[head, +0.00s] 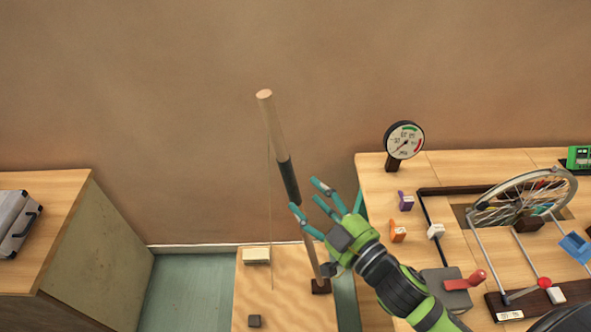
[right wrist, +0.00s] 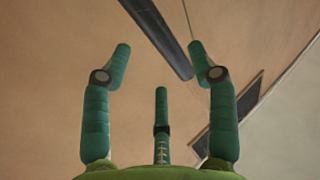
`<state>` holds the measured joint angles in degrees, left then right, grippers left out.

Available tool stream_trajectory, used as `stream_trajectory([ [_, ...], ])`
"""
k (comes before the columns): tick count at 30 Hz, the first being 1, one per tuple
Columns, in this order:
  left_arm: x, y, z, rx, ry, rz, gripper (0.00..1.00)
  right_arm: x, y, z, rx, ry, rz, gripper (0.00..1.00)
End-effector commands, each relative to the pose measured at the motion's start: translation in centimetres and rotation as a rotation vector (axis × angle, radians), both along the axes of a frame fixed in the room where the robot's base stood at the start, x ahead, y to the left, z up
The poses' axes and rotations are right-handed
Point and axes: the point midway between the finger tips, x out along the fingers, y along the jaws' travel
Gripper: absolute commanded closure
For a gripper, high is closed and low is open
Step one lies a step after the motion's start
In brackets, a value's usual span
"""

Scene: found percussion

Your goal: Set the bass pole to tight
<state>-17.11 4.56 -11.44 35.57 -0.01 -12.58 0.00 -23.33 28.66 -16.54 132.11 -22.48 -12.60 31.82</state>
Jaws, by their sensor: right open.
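The bass pole (head: 274,122) is a wooden rod with a dark grip sleeve (head: 289,180). It leans with its top to the left, and its foot is in a dark block (head: 320,286) on a low wooden board. A thin string (head: 270,220) runs down from near its top to the board. My right gripper (head: 318,194) is open beside the lower end of the sleeve, fingers pointing up and left. In the right wrist view the dark sleeve (right wrist: 160,38) shows beyond and between the open fingertips (right wrist: 158,62); I cannot tell whether they touch. My left gripper is not in view.
A round dial gauge (head: 404,140) stands on the right wooden table (head: 465,165), with a bicycle wheel (head: 520,200), a grey box with a red crank (head: 450,290) and small coloured clips. A cabinet with a grey case (head: 14,222) stands left. A pale block (head: 257,256) lies on the low board.

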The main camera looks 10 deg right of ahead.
Motion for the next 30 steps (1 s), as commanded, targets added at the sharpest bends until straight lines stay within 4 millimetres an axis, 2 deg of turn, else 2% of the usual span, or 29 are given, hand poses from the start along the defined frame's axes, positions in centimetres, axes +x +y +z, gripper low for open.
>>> stream_trajectory([
  [14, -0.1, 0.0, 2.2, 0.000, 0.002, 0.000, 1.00, 5.6, 2.3, 0.2, 0.001, -0.002, -0.001, 0.41],
  [25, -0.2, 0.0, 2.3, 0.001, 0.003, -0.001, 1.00, 6.3, 2.6, 0.0, 0.000, -0.001, -0.001, 0.41],
  [26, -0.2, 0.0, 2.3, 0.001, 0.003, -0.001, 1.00, 6.3, 2.6, 0.0, 0.000, -0.001, -0.001, 0.45],
  [27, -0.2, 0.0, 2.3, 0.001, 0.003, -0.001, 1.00, 6.3, 2.6, 0.0, 0.000, -0.001, -0.001, 0.61],
  [30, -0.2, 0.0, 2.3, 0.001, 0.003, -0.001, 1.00, 6.3, 2.6, 0.0, 0.000, -0.001, -0.001, 1.00],
])
